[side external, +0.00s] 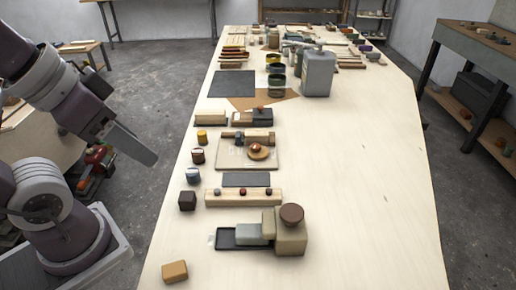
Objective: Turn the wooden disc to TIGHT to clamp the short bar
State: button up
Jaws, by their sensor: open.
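A tan wooden disc (264,155) with a small red-brown knob on top lies flat on a pale board (230,160) in the middle of the bench's left side. Faint lettering on the board is too small to read. A short brown bar (257,137) with darker blocks at its left lies along the board's far edge, behind the disc. Whether the disc touches the bar I cannot tell. My gripper (144,156) is at the left, over the floor beside the bench, well apart from the disc. It is open, and its fingers are hard to make out.
A dark pad (246,180) and a pale rail with several knobs (243,198) lie nearer. A beige block with a brown round top (291,214) stands closer still. Several small pots and blocks line the left edge. A grey can (318,73) stands farther back. The bench's right side is clear.

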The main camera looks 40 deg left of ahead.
jog(key=shift+w+r, duration=0.15)
jog(key=shift+w, duration=0.05)
jog(key=c, duration=0.3)
jog(key=w, duration=0.2)
jog(key=w+r+m+g, duration=0.1)
jog(key=w, duration=0.1)
jog(key=w+r+m, duration=0.1)
jog(key=w, duration=0.2)
jog(key=shift+w+a+r, duration=0.1)
jog(key=shift+a, duration=0.05)
jog(key=shift+c, duration=0.5)
jog(key=m+g, duration=0.4)
jog(key=m, duration=0.4)
send_over(257, 145)
jog(key=f, duration=1.4)
jog(key=shift+s+f, duration=0.2)
jog(key=shift+s, duration=0.15)
jog(key=shift+g, duration=0.3)
jog(key=f, duration=0.8)
jog(key=shift+w, duration=0.25)
grip_shut()
